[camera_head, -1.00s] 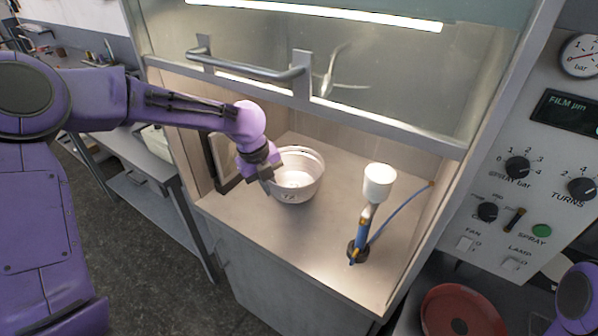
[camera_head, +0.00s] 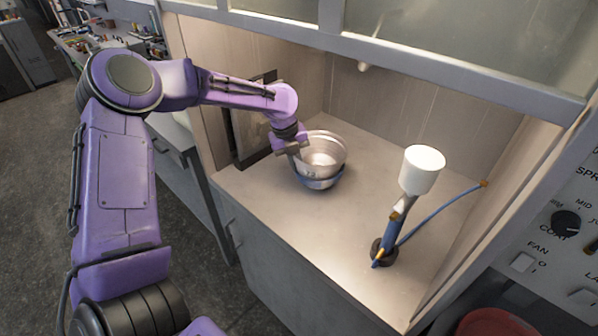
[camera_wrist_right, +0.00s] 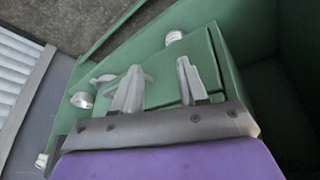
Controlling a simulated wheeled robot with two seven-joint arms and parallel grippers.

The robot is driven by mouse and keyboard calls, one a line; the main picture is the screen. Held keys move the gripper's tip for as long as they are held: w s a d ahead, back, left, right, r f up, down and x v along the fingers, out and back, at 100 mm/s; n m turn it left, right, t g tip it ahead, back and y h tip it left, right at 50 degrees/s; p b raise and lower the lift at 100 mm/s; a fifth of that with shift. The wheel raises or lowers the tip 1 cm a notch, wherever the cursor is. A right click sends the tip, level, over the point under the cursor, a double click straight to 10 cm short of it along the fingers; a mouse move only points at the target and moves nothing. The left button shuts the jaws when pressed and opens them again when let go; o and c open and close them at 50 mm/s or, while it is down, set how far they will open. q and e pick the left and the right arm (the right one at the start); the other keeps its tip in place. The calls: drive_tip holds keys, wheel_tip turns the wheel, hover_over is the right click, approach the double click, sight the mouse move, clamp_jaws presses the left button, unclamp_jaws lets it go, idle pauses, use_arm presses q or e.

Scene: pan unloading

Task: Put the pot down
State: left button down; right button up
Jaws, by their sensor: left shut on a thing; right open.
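The pot (camera_head: 326,154) is a silvery, round, open vessel inside the booth, at its left side. A blue band (camera_head: 320,182) runs around its lower part; I cannot tell whether it belongs to the pot or is a ring under it. My left gripper (camera_head: 297,157) is shut on the pot's near left rim. The pot is roughly upright at the booth floor; whether its base touches is hard to tell. My right gripper (camera_wrist_right: 159,72) is open and empty in the right wrist view, in front of a green panel.
A spray gun with a white cup (camera_head: 422,170) stands on the booth floor (camera_head: 310,232) right of the pot, with a blue hose (camera_head: 440,211). A dark framed panel (camera_head: 247,130) is at the left wall. A red round thing (camera_head: 495,324) shows at the bottom right.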

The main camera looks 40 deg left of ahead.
use_arm(q)
drive_tip(key=shift+s+d+f, duration=0.15)
drive_tip(key=shift+s+d, duration=0.05)
drive_tip(key=shift+s, duration=0.05)
drive_tip(key=c, duration=1.2)
unclamp_jaws()
drive_tip(key=shift+f, duration=0.1)
drive_tip(key=shift+c, duration=0.2)
drive_tip(key=shift+w+f, duration=0.1)
drive_tip(key=shift+w, duration=0.05)
drive_tip(key=shift+a, duration=0.1)
drive_tip(key=shift+r, duration=0.3)
drive_tip(key=v, duration=1.1)
drive_tip(key=shift+r+b, duration=0.25)
drive_tip(key=shift+b, duration=0.05)
